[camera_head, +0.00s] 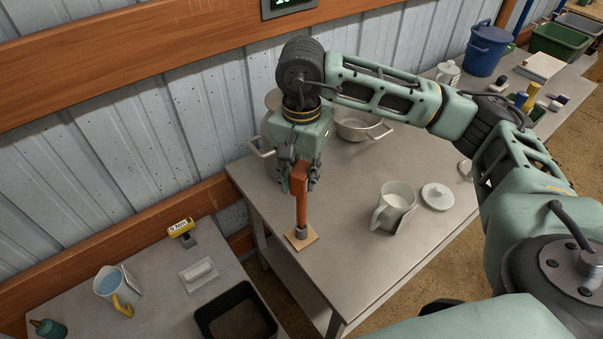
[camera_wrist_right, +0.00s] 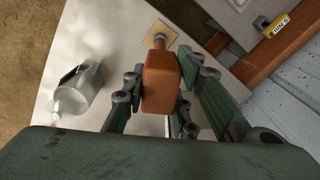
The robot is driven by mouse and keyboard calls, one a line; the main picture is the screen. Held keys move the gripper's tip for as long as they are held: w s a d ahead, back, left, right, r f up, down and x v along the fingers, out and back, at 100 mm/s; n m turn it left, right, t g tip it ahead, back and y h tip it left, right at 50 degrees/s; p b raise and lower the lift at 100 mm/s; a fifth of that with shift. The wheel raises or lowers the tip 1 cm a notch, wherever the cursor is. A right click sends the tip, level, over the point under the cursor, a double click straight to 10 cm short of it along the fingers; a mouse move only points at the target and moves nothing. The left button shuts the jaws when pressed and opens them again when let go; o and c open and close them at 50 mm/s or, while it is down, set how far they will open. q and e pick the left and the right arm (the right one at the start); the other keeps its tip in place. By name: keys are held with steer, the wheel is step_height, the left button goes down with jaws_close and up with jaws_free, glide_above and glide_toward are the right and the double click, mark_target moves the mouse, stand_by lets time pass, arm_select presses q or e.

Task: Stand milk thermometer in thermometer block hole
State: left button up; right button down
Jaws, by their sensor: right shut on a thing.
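My right gripper (camera_head: 300,182) is shut on an upright orange-brown thing with a wide top and narrower stem, which I take for the milk thermometer (camera_head: 302,212). It also shows in the right wrist view (camera_wrist_right: 160,82), between the fingers. Directly below is a short grey collar (camera_head: 301,232) on a flat tan square, which I take for the thermometer block (camera_head: 302,242), at the table's near left corner. The stem's lower end lines up with the collar. I cannot tell whether it is inside, touching or just above. My left gripper is not in view.
A white jug (camera_head: 393,203) and a round lid (camera_head: 437,197) stand to the right on the grey table (camera_head: 345,235). A metal pan (camera_head: 358,130) and a larger pot (camera_head: 262,147) are behind. A lower bench at left holds a black tray (camera_head: 235,312).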

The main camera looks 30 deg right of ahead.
steer(key=shift+f+b, duration=0.85)
steer(key=shift+f, duration=0.1)
steer(key=c, duration=1.3)
jaws_free()
steer(key=shift+c, duration=0.2)
steer(key=shift+r, duration=0.1)
step_height(320, 180, up, 12)
steer(key=shift+f, duration=0.1)
